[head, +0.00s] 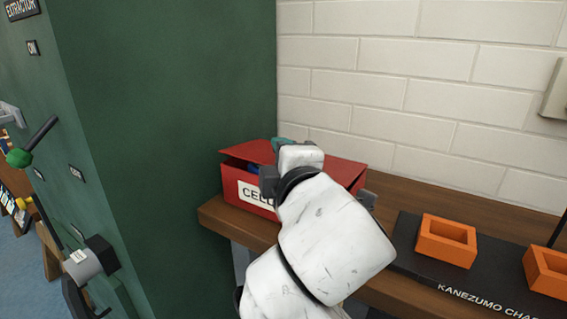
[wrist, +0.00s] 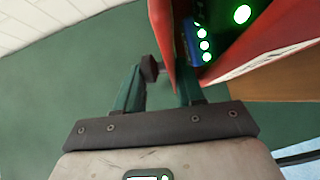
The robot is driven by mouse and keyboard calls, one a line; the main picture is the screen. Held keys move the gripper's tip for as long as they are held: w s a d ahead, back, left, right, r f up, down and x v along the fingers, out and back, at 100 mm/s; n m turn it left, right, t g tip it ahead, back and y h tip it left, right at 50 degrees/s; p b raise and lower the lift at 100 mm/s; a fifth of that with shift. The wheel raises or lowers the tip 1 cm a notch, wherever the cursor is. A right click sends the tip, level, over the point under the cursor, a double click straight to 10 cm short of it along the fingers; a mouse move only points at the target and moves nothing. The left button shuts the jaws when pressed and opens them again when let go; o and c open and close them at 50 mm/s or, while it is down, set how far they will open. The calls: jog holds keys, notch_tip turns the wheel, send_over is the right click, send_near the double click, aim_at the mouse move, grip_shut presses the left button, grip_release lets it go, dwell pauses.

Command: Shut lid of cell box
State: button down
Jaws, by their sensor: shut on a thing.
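The red cell box (head: 231,187) stands on the wooden bench against the wall, with a white label on its front, partly hidden by my arm. Its red lid (head: 243,150) is tilted slightly up, leaving a gap at the front left where something blue shows. In the wrist view, the lid (wrist: 161,35) runs between my fingers, and the box wall (wrist: 245,62) is to the right. A blue cell (wrist: 197,42) with green lights shows in the opening. My gripper (wrist: 167,72) is shut on the lid's edge. In the head view, my wrist hides most of the grip.
A green machine cabinet (head: 170,120) rises close on the left of the box. On the right, a black charger tray (head: 415,262) with orange holders (head: 446,240) sits on the bench (head: 480,200). A brick wall (head: 420,80) stands behind.

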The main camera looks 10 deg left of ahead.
jog(key=shift+f, duration=0.15)
dwell(0.3)
jog(key=c, duration=0.9)
grip_release()
jog(key=shift+o, duration=0.5)
jog(key=shift+f, duration=0.1)
jog(key=shift+f, duration=0.1)
